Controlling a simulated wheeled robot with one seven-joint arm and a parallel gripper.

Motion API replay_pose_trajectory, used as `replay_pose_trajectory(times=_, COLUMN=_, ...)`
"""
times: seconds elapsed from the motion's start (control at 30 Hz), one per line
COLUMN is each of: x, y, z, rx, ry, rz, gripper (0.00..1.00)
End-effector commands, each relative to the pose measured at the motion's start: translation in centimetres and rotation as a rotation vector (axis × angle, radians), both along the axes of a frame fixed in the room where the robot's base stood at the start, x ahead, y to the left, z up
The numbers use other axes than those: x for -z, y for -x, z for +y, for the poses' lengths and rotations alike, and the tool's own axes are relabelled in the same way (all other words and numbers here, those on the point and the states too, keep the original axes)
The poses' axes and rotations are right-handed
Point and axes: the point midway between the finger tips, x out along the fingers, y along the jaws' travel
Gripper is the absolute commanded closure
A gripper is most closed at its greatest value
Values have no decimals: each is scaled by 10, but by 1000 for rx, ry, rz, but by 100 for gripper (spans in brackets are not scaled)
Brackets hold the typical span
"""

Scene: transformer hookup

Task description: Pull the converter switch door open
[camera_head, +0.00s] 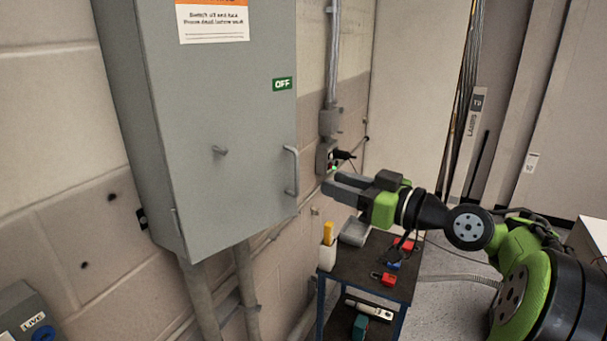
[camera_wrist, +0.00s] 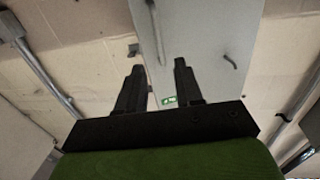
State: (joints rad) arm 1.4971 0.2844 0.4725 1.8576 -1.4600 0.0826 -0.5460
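The grey converter switch box has a closed front door (camera_head: 245,120) with a green OFF label (camera_head: 283,84). A vertical bar handle (camera_head: 292,172) is near the door's right edge, and a small knob or lever (camera_head: 220,150) sits left of it. My gripper (camera_head: 331,183) is right of the handle, apart from it, with its fingers pointing left towards the box. It is open and empty. In the wrist view the two fingers of my gripper (camera_wrist: 159,66) are spread. The door (camera_wrist: 205,40), handle (camera_wrist: 157,32) and OFF label (camera_wrist: 169,100) show beyond them.
A small cart (camera_head: 358,262) below my gripper holds red and blue padlock-like items, a yellow-handled tool and other objects. A wall socket unit (camera_head: 327,158) with a black plug is behind the fingers. Conduits run along the wall. A LIVE box (camera_head: 35,318) is lower left.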

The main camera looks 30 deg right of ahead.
Motion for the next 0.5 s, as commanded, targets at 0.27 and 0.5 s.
replay_pose_trajectory(times=0.27, x=-1, y=-27, z=16, rx=-5, ry=0, rz=1, gripper=64)
replay_pose_trajectory(times=0.5, x=-3, y=-58, z=32, rx=-5, ry=0, rz=-1, gripper=64)
